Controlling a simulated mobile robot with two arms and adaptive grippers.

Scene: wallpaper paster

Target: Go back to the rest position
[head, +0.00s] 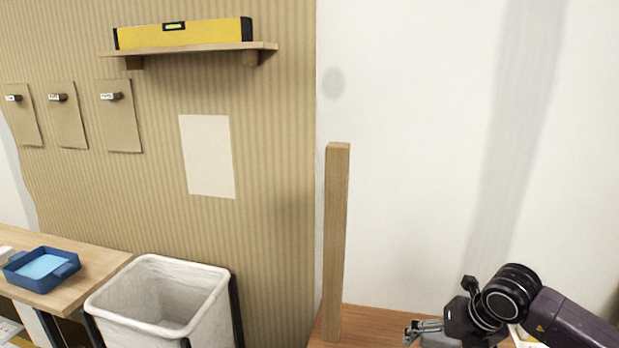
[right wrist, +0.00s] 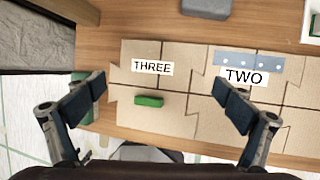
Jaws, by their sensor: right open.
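My right gripper (head: 424,329) shows at the lower right of the head view, over the right-hand wooden table. In the right wrist view my right gripper (right wrist: 161,88) is open, its two fingers wide apart with nothing between them. Below the fingers lie tan interlocking boards (right wrist: 178,65) with labels reading THREE and TWO. A small green block (right wrist: 149,100) lies on the boards, apart from the fingers. My left gripper is in neither view.
A wooden post (head: 336,240) stands upright left of my right arm. A lined white bin (head: 158,325) and a blue tray (head: 66,270) are at the lower left. A shelf (head: 190,48) bears a yellow level (head: 185,33). A blue-grey strip (right wrist: 250,62) lies on the boards.

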